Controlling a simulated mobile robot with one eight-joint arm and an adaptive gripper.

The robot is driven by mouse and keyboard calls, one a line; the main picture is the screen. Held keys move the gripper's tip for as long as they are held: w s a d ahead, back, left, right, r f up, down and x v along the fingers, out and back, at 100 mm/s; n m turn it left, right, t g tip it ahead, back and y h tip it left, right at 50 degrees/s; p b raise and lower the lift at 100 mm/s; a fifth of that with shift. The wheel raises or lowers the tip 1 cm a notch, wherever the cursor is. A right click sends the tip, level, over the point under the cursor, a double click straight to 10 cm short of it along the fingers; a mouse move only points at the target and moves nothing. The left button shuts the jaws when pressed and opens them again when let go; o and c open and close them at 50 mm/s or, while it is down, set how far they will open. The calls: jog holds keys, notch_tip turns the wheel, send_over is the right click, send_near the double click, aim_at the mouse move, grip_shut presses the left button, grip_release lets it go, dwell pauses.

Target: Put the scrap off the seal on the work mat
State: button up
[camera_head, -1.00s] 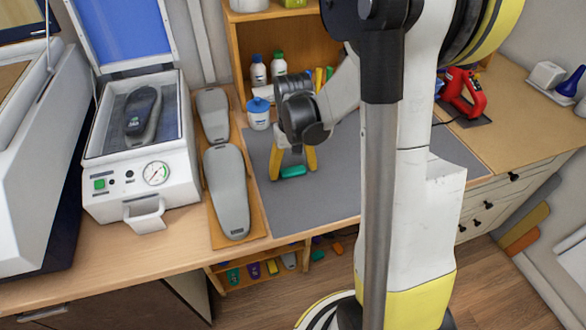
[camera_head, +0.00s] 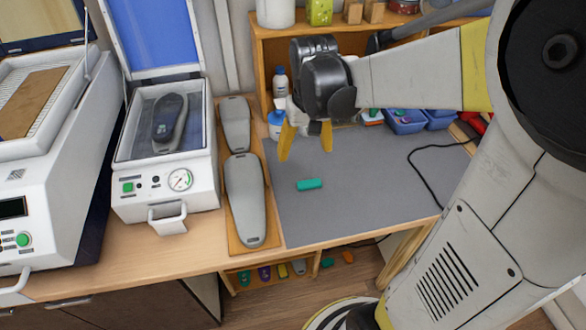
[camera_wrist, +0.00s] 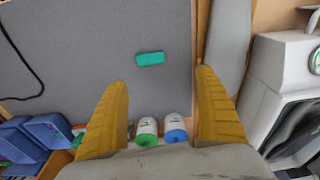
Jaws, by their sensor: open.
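The scrap, a small teal block (camera_head: 309,184), lies flat on the grey work mat (camera_head: 385,185), left of the mat's middle. It also shows in the wrist view (camera_wrist: 150,58). My gripper (camera_head: 306,150) is open and empty above the mat. In the wrist view its yellow fingers (camera_wrist: 162,78) are spread wide, with the scrap beyond their tips and apart from them. The white press (camera_head: 190,190) stands open at left with its blue lid raised. A dark insole form (camera_head: 169,118) lies in its bed. I see no scrap on the visible rim.
Two grey insole forms (camera_head: 248,205) lie on a wooden board between press and mat. Bottles (camera_head: 276,122) and blue bins (camera_head: 404,122) stand behind the mat. A black cable (camera_head: 425,178) crosses its right part. The mat's middle is clear.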

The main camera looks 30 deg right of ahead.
jog(key=s+a+r+n+t, duration=0.2)
jog(key=s+a+r+t, duration=0.3)
jog(key=s+a, duration=0.4)
jog(key=shift+s+a+r+n+t, duration=0.2)
jog(key=shift+s+a+n+t, duration=0.25)
jog(key=shift+a, duration=0.4)
